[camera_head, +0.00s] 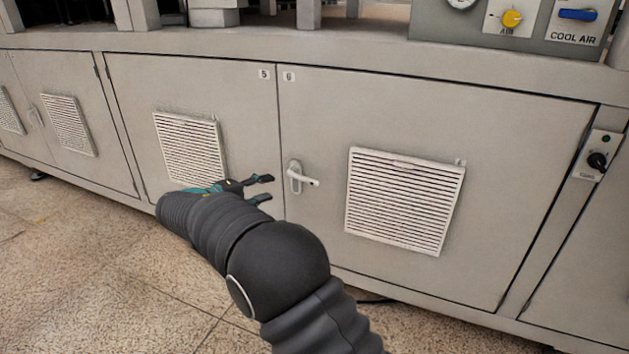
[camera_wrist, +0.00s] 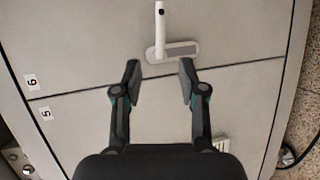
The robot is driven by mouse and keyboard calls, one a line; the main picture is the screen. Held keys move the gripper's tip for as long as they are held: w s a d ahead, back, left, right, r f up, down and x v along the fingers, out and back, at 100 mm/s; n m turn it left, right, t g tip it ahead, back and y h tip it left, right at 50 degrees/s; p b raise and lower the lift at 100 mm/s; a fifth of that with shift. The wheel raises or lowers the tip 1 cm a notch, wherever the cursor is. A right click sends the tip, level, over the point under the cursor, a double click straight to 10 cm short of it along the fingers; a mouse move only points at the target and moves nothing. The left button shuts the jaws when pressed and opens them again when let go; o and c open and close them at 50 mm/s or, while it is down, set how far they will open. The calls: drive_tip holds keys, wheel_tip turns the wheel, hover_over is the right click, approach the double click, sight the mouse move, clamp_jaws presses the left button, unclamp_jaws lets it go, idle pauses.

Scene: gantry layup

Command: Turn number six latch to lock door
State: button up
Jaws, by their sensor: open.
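The latch (camera_head: 301,178) is a white lever handle on the cabinet door marked 6 (camera_head: 455,110), near that door's left edge. Its lever points right and slightly down in the head view. The door lies flush with the front. My gripper (camera_head: 266,188) is open and empty, just left of the latch, in front of the seam between doors 5 and 6. In the wrist view the latch (camera_wrist: 160,38) shows ahead of and between the two open fingertips (camera_wrist: 158,75), apart from them.
Door 5 (camera_head: 130,85) lies to the left, with a louvred vent (camera_head: 190,147). Another vent (camera_head: 404,200) is right of the latch. A switch box (camera_head: 598,157) sits at the far right. The tiled floor (camera_head: 90,270) is clear at the left.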

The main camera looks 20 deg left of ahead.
sight(303, 180)
drive_tip(key=x, duration=1.4)
drive_tip(key=shift+d, duration=0.25)
